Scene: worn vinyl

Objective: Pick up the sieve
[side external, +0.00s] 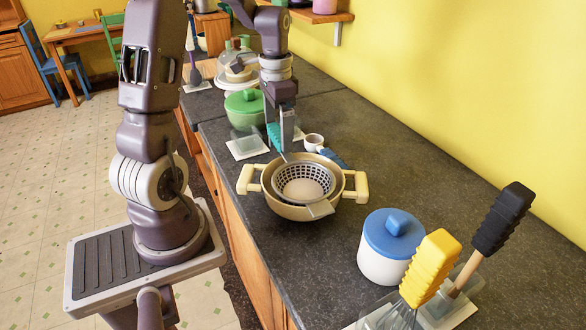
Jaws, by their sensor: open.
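The sieve, a grey bowl with dark holes (304,182), sits inside a beige pot (267,203) on the dark counter. A flat grey tab of the sieve reaches over the pot's front rim. My gripper (283,148) points down just behind the pot's back rim, at the upper left of the sieve. It is open. I cannot tell whether a fingertip touches the pot or the sieve.
The pot has two cream handles. A small white cup (313,142) and a blue item (334,158) lie behind it. A green-lidded pot (244,111) stands farther back. A blue-lidded jar (388,255) and utensils with yellow (430,268) and black (502,218) handles stand in front.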

